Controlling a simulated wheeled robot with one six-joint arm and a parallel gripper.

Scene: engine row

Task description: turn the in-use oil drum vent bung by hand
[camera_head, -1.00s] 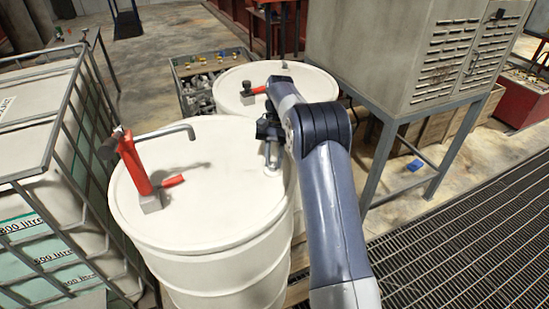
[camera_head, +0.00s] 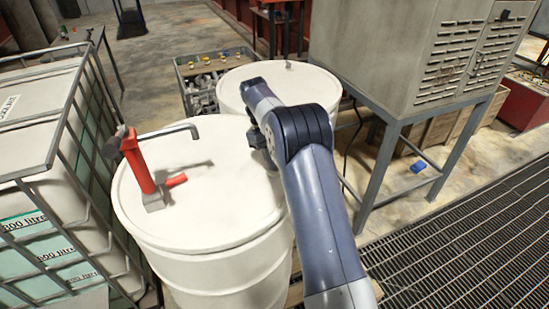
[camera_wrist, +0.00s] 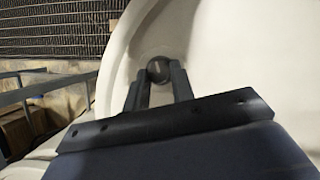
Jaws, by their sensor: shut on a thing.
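The front white drum (camera_head: 215,205) carries a red hand pump (camera_head: 137,165) with a bent grey spout. In the wrist view a small dark round vent bung (camera_wrist: 158,69) sits on a white drum top (camera_wrist: 220,50), close to the raised rim. My gripper (camera_wrist: 158,85) is shut on the bung, with one finger on each side of it. In the head view my gripper (camera_head: 257,137) is at the right part of the front drum's top, largely hidden by my arm, and the bung is hidden there.
A second white drum (camera_head: 312,85) stands just behind, partly covered by my arm. A caged white tank (camera_head: 30,180) is close on the left. A grey cabinet on a metal stand (camera_head: 400,60) is at the right. Grating (camera_head: 470,235) covers the right floor.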

